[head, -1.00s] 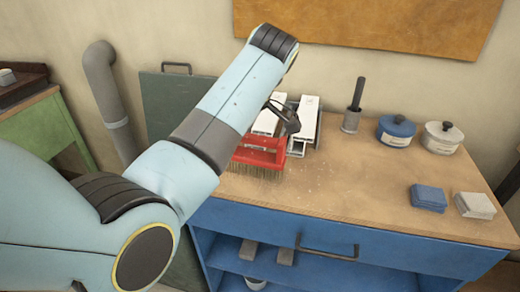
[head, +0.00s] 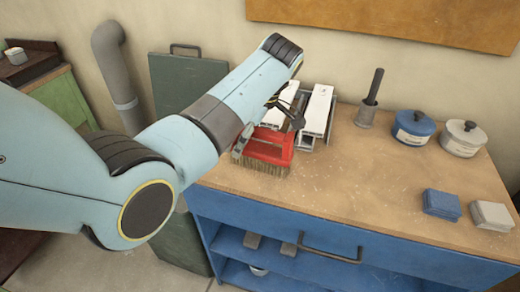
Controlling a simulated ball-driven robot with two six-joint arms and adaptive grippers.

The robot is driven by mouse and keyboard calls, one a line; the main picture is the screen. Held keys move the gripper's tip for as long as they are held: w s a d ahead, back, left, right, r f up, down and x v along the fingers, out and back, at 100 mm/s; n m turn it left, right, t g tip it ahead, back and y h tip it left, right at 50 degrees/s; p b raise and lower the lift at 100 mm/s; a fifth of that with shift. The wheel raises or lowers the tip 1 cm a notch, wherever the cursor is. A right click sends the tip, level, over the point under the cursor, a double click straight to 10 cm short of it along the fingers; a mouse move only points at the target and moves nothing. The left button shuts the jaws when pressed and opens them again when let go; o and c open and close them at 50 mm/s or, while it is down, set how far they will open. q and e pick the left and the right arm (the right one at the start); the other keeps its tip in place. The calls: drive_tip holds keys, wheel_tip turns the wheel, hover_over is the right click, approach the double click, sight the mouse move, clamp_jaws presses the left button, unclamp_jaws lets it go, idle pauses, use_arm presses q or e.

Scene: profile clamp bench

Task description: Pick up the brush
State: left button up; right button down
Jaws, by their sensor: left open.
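The brush (head: 268,153) has a red body and pale bristles along its front edge. It lies on the wooden bench top, in front of the white profiles, and my left arm hides part of it. My left gripper (head: 268,128) is open and mostly behind my own forearm. One dark finger shows above the right of the brush, and a grey finger part shows at its left edge. I cannot tell whether either finger touches the brush. My right gripper is out of view.
Two white profiles (head: 317,112) lie behind the brush. A grey cup with a dark rod (head: 367,112), a blue pot (head: 413,127) and a white pot (head: 463,138) stand farther right. Blue pads (head: 442,204) and grey pads (head: 492,214) lie front right. The middle front is clear.

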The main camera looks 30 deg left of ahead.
use_arm(q)
drive_tip(key=shift+x, duration=0.85)
drive_tip(key=c, duration=1.3)
drive_tip(key=shift+o, duration=0.2)
drive_tip(key=shift+r, duration=0.1)
